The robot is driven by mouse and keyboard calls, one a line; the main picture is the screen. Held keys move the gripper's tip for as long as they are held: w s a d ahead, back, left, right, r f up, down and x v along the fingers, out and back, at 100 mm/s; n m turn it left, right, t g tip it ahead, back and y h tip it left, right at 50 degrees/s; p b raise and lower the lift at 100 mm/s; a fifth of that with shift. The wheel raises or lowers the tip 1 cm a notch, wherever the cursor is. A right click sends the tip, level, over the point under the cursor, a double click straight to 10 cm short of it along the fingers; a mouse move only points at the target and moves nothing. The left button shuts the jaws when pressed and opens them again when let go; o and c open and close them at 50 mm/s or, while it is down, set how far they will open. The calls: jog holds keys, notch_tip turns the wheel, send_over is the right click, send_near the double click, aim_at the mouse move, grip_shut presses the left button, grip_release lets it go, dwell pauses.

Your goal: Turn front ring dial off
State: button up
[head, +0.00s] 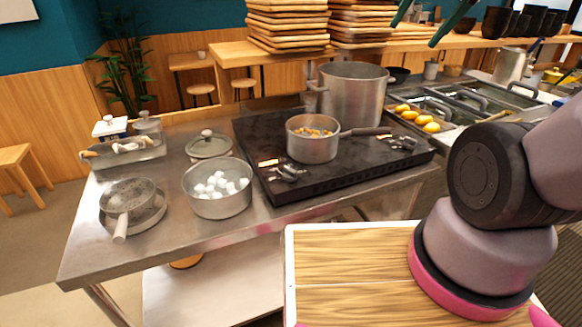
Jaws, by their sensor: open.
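The black stove (340,172) sits on the steel counter. A small saucepan (312,148) with orange-brown beans stands on it towards the front, its handle pointing right. A large steel pot (353,97) stands behind it. Silvery dials (287,172) show at the stove's front left, and more dials (404,142) at its right. Their settings are too small to read, and I cannot tell which one is the front ring's. My gripper (413,34) shows only as two dark green fingers at the top edge, apart and empty, high above and beyond the stove.
A pot of white cubes (219,197), a lid (208,145) and a frying pan (131,199) stand left of the stove. Stacked boards (287,25) rise behind. Yellow items (421,119) lie in trays at the right. The counter's front edge is clear.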

jog(key=w+a+f+m+g, duration=0.1)
jog(key=w+a+f+g, duration=0.1)
jog(key=w+a+f, duration=0.3)
jog(key=m+g+y, duration=0.1)
jog(key=m+g, duration=0.3)
jog(key=g, duration=0.3)
send_over(290, 174)
jog(key=w+d, duration=0.4)
jog(key=w, duration=0.1)
notch_tip(290, 174, down, 21)
jog(key=shift+g, duration=0.3)
jog(key=x, duration=1.1)
jog(key=shift+a, duration=0.15)
grip_shut()
